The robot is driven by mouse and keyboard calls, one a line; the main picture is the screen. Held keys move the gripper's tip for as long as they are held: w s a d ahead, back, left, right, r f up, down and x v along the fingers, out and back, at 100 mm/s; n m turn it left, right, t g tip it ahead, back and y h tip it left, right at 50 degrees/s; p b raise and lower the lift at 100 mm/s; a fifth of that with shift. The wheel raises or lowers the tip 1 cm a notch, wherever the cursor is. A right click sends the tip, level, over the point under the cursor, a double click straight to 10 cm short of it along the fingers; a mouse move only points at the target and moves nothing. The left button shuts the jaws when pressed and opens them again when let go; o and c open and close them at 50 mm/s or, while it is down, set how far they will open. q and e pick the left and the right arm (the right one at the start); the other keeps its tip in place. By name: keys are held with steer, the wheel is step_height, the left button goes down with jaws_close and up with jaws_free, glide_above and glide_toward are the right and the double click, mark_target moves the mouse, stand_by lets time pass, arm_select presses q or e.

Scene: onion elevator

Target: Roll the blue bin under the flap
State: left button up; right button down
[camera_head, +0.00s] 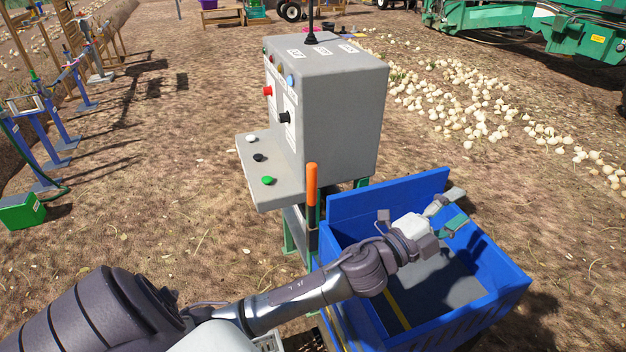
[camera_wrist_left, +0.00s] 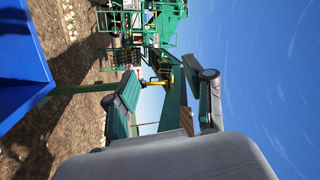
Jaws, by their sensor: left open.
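The blue bin (camera_head: 500,270) stands at the lower right of the head view, beside the grey control box. Its inside shows a grey floor with a yellow stripe. A taller blue panel (camera_head: 385,208) rises along its far side. My left arm reaches over the bin. My left gripper (camera_head: 455,208) is open and empty above the bin, near its far right corner. In the left wrist view the open fingers (camera_wrist_left: 160,78) have nothing between them, and a blue surface (camera_wrist_left: 20,65) shows at the left edge. I cannot make out the flap. My right gripper is not in view.
The grey control box (camera_head: 325,110) with coloured buttons stands just left of the bin. An orange-topped post (camera_head: 312,185) rises between them. Scattered onions (camera_head: 470,90) lie at the right. Green machinery (camera_head: 540,25) stands behind.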

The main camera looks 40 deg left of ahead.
arm_select(q)
steer(key=w+d+r+m+g+h, duration=0.25)
steer(key=d+m+g+h, duration=0.25)
steer(key=m+h, duration=0.5)
steer(key=r+m+g+y, duration=0.1)
steer(key=m+g+y, duration=1)
steer(key=g+y, duration=0.45)
glide_above(313, 180)
steer(key=w, duration=0.1)
steer(key=shift+w+a+r+t+y, duration=0.15)
steer(key=shift+a+t+y, duration=0.2)
steer(key=shift+t+y, duration=0.3)
steer(key=shift+s+a, duration=0.25)
step_height(313, 180, down, 14)
steer(key=shift+w+d+r+p, duration=0.1)
steer(key=shift+r+p, duration=0.1)
steer(key=shift+p, duration=0.65)
jaws_close()
